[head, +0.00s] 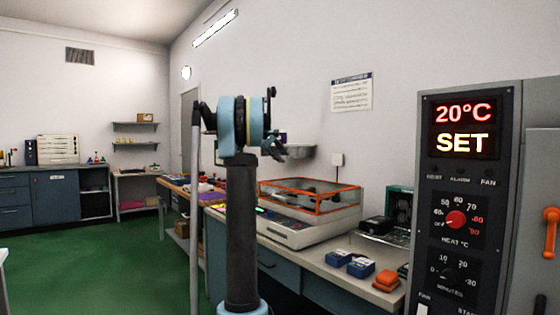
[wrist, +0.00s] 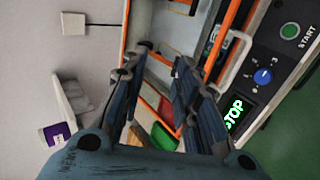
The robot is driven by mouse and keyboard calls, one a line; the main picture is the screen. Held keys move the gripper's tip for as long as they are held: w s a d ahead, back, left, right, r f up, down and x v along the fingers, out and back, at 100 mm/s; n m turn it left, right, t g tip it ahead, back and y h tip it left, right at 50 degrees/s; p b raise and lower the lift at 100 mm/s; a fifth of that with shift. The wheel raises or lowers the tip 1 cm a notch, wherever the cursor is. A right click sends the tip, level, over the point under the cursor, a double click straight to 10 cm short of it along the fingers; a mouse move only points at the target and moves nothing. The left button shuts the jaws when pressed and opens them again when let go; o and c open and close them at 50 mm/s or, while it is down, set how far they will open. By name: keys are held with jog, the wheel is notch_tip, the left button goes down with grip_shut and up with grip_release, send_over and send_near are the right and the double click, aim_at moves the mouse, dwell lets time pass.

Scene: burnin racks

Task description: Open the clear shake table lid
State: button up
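The shake table (head: 290,232) is a white machine on the bench in the head view. Its clear lid with orange edges (head: 330,190) sits over the top and looks shut. In the wrist view an orange edge of the lid (wrist: 226,38) runs beside the control panel (wrist: 262,70), which has a green START button, a blue knob and a STOP display. My gripper (head: 272,150) is raised at the left of the lid in the head view. In the wrist view my gripper (wrist: 160,62) has its fingers spread with nothing held between them. The lid lies beyond the fingertips.
An oven-like cabinet (head: 470,200) reading 20°C SET stands at the right. Small blue boxes (head: 350,263) and an orange object (head: 386,280) lie on the bench front.

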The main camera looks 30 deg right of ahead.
jog(key=v, duration=1.8)
jog(key=shift+a, duration=0.5)
dwell(1.1)
jog(key=shift+f, duration=0.1)
dwell(0.4)
